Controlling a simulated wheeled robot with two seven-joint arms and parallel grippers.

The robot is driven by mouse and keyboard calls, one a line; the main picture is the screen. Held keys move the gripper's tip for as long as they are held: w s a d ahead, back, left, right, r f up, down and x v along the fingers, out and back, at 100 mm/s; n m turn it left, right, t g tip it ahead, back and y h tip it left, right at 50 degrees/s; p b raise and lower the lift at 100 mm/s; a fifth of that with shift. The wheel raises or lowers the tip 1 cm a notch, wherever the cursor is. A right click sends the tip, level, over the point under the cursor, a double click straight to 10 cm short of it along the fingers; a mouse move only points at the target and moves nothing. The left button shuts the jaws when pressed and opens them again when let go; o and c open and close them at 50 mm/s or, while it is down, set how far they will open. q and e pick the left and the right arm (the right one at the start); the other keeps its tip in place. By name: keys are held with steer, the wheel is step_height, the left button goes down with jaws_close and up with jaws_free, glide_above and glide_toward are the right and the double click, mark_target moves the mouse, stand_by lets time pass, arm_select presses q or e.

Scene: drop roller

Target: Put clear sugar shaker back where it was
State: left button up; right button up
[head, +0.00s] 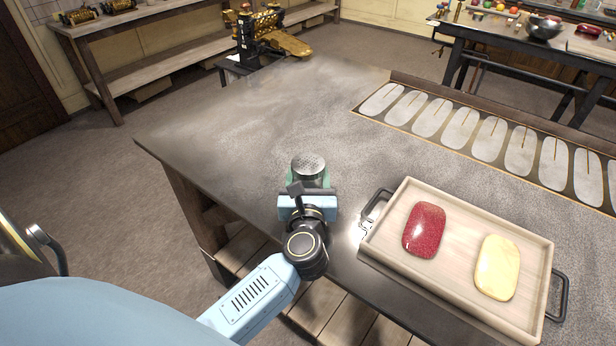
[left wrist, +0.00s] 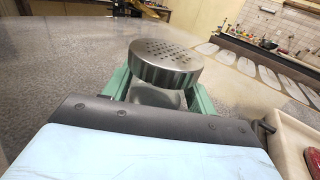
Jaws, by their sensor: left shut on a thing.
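The clear sugar shaker (head: 308,167) has a perforated metal lid and stands upright between my left gripper's fingers, over the near left part of the dark table. Its metal lid also shows in the left wrist view (left wrist: 165,64), with part of the clear body below it. My left gripper (head: 308,183) is shut on the shaker's body, with green fingers on both sides. The gripper hides most of the body and its base, so I cannot tell whether it touches the table. My right gripper is not in view.
A wooden tray (head: 400,262) with black handles stands right of the gripper, holding a red piece (head: 424,230) and a yellow piece (head: 496,268). A strip with several pale oval pads (head: 458,130) lies along the far right. The table's far left is clear.

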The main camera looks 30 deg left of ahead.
arm_select(q)
steer(key=shift+f, duration=0.1)
steer(key=o, duration=1.1)
steer(key=b+v, duration=0.1)
steer(key=v, duration=0.9)
steer(key=shift+s+d, duration=0.15)
steer(key=shift+s, duration=0.15)
steer(key=shift+s+d+b, duration=0.3)
steer(key=shift+s+d, duration=0.1)
steer(key=shift+s, duration=0.2)
